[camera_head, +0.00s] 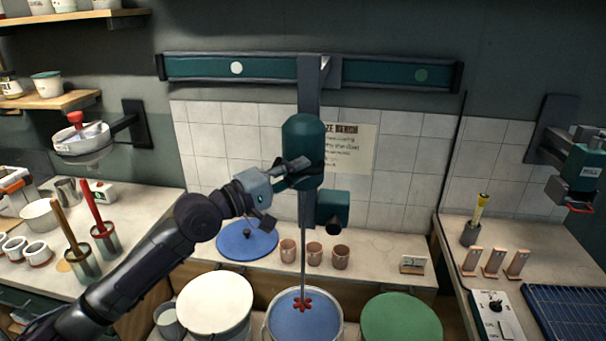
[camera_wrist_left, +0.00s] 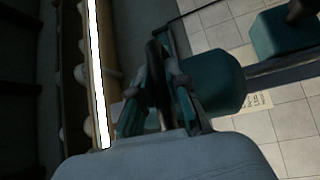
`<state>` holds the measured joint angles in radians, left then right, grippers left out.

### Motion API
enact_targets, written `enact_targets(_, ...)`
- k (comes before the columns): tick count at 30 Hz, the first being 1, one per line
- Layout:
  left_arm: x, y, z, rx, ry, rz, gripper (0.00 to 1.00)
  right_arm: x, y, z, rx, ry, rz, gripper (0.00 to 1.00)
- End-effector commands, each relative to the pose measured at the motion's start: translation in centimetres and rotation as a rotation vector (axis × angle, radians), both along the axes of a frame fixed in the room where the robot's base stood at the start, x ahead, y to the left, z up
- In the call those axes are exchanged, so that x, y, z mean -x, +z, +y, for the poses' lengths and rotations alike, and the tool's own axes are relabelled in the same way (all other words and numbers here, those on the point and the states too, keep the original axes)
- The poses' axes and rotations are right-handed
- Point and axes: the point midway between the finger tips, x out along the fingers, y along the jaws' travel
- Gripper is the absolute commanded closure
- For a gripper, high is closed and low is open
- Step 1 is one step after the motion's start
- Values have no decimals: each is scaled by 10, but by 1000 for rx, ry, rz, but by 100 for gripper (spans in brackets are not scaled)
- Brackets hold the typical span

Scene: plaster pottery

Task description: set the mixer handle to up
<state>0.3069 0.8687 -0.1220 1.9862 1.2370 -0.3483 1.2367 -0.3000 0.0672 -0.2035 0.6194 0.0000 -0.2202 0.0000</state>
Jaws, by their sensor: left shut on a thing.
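The mixer (camera_head: 304,140) has a teal rounded body on a grey vertical post, and it also shows in the wrist view (camera_wrist_left: 217,82). Its thin shaft runs down to a red impeller (camera_head: 302,304) in a bucket of blue liquid (camera_head: 290,325). My left gripper (camera_head: 296,170) reaches the mixer body's left side. In the wrist view my left gripper (camera_wrist_left: 158,95) is shut on the dark mixer handle (camera_wrist_left: 155,62), which stands between its fingers. In the head view the fingers mostly hide the handle. My right gripper is not in view.
A teal rail (camera_head: 280,68) spans the wall above. A smaller teal box (camera_head: 333,207) juts out right of the shaft. Several pinkish cups, a white-topped bucket (camera_head: 215,303) and a green-topped bucket (camera_head: 401,318) stand below. Open space lies to the mixer's right.

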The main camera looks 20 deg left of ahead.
Motion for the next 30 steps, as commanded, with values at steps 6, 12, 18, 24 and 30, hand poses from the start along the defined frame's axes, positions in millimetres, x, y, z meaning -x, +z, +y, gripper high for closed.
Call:
enact_targets(6, 0, 6, 1, 5, 3, -14, 100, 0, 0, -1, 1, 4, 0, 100)
enact_targets(12, 0, 7, 2, 4, 4, -17, 63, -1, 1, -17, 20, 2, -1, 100)
enact_targets(18, 0, 5, 1, 4, 3, -12, 59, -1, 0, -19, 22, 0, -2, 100)
enact_targets(24, 2, 3, 3, 2, 3, -9, 59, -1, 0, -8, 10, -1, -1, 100)
enact_targets(30, 22, -1, 13, -2, 3, -6, 59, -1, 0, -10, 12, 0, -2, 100)
